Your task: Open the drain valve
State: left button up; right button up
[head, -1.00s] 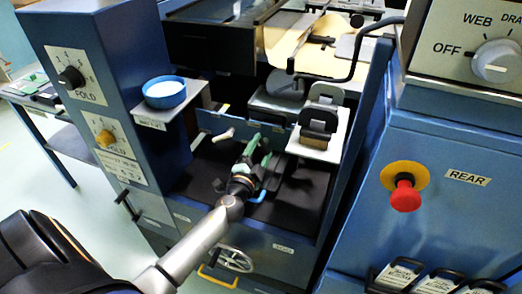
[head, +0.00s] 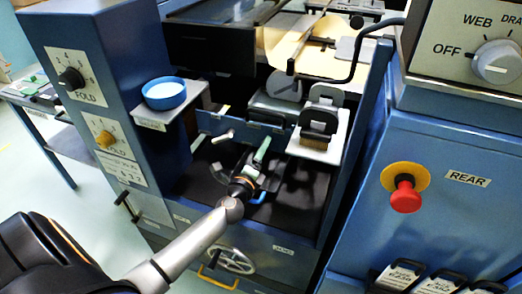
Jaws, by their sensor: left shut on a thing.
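My left gripper (head: 260,156) reaches from the lower left into the dark bay of the blue machine. Its narrow pale-green front end points up and away, close to the bay's blue back panel. The jaws are shut on a small part, which I take to be the drain valve's handle; the jaws and wrist mostly hide it. Whether the valve is open or closed I cannot tell. A blue looped handle (head: 258,198) lies just beside the wrist. My right gripper is not in view.
A pale-tipped lever (head: 222,137) stands left of the gripper. A blue cup (head: 165,93) sits on a side shelf. A block with a brush-like underside (head: 317,130) lies on the right shelf. A red button (head: 405,196) projects at right; a handwheel (head: 232,261) is below.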

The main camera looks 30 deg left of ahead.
pick_arm(q)
jog(key=m, duration=0.4)
jog(key=shift+p, duration=0.3)
jog(key=shift+m, duration=0.3)
jog(key=o, duration=1.4)
jog(key=shift+s, duration=0.1)
jog(key=b+v, duration=0.1)
jog(key=v, duration=1.1)
jog(key=shift+s, duration=0.2)
